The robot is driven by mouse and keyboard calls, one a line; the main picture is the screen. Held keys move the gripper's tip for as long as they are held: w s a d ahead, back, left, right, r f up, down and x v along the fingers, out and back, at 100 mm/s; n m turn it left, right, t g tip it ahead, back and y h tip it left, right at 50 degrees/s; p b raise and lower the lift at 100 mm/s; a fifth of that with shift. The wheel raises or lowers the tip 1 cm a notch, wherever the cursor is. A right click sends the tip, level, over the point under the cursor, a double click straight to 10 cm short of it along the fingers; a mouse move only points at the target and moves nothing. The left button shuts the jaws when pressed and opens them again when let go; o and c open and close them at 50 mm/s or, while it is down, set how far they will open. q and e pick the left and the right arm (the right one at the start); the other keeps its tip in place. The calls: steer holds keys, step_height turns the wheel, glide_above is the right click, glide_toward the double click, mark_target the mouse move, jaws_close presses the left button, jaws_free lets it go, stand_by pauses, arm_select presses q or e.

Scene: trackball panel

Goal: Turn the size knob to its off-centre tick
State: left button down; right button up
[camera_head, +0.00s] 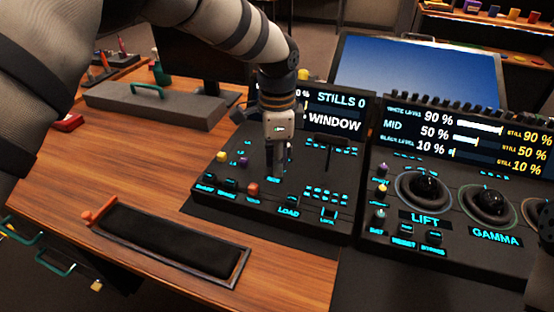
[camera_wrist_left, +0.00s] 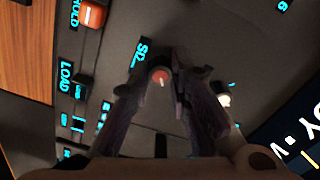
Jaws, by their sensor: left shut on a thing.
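My left gripper (camera_head: 277,174) reaches down onto the dark control panel (camera_head: 225,195) left of centre in the head view. In the left wrist view its two fingers (camera_wrist_left: 162,82) close around the size knob (camera_wrist_left: 160,77), a small round reddish cap with a pale pointer line. A partly covered cyan label starting with "S" sits beside the knob. In the head view the fingers hide the knob. The tick marks around it cannot be made out.
An orange-red button (camera_head: 253,189) and the LOAD button (camera_head: 291,202) are close to the gripper. A slanted screen (camera_head: 335,113) rises behind it. The trackball panel (camera_head: 440,215) stands to the right. A black padded tray (camera_head: 170,240) lies on the wooden desk in front.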

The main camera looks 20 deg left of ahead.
arm_select(q)
steer(key=shift+m, duration=0.9)
steer(key=c, duration=1.5)
jaws_free()
step_height(320, 180, up, 12)
